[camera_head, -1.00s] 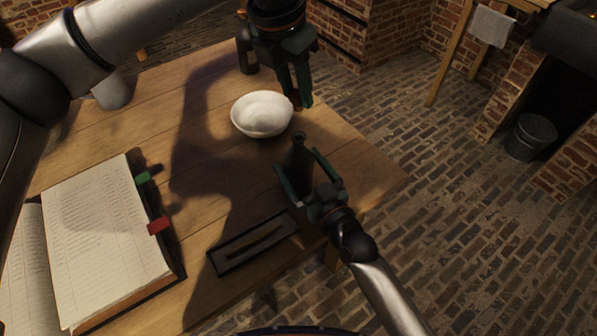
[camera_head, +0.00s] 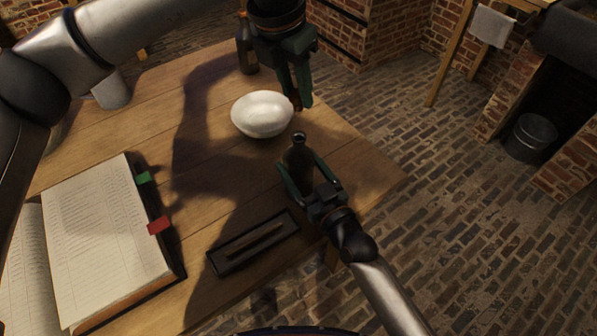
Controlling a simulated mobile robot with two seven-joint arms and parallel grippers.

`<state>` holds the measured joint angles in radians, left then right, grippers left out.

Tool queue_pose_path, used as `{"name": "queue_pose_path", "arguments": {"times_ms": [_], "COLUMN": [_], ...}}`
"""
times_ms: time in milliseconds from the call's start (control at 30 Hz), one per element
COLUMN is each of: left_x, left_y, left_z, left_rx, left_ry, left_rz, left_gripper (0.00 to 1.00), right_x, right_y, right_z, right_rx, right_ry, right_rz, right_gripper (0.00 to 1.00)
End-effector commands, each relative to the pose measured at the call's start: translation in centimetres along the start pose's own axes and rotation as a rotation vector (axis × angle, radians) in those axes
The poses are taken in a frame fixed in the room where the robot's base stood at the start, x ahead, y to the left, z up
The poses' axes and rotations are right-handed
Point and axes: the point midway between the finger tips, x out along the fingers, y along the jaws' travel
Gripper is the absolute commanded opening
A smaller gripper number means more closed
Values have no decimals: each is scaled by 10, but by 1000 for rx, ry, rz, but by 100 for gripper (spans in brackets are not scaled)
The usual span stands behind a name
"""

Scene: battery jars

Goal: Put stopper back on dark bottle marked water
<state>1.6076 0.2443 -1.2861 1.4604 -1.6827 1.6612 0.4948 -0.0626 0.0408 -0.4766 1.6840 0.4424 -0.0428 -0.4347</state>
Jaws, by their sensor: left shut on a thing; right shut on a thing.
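A dark bottle (camera_head: 299,156) with an open-looking neck stands near the table's right edge. My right gripper (camera_head: 299,180) is shut around its body, one finger on each side. No label can be read on it. My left gripper (camera_head: 299,102) is above and behind the bottle, at the right side of the white bowl, pointing down. It is shut on a small brown thing, likely the stopper (camera_head: 296,104), mostly hidden between the fingertips. The held piece is apart from the bottle's mouth in the picture.
A white bowl (camera_head: 262,114) sits left of my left gripper. Another dark bottle (camera_head: 246,52) stands at the back, partly hidden by my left arm. An open ledger (camera_head: 105,225) lies at left and a dark tray (camera_head: 222,265) in front. The table ends just right of the bottle.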

Motion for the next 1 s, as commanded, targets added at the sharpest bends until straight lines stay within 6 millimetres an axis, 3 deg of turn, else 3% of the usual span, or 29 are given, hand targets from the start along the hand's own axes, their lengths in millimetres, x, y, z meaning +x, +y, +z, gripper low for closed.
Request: {"name": "queue_pose_path", "arguments": {"times_ms": [367,700,1000], "left_x": [5,47,48], "left_y": [0,0,0], "left_z": [-1,-11,-11], "left_rx": [0,-1,0], "left_ry": [1,-7,-10], "left_rz": [0,0,1], "left_gripper": [0,0,0], "right_x": [0,0,0], "right_y": [0,0,0], "right_z": [1,1,1], "right_rx": [0,0,0], "right_ry": [-2,-2,-2], "right_rz": [0,0,0], "right_gripper": [0,0,0]}}
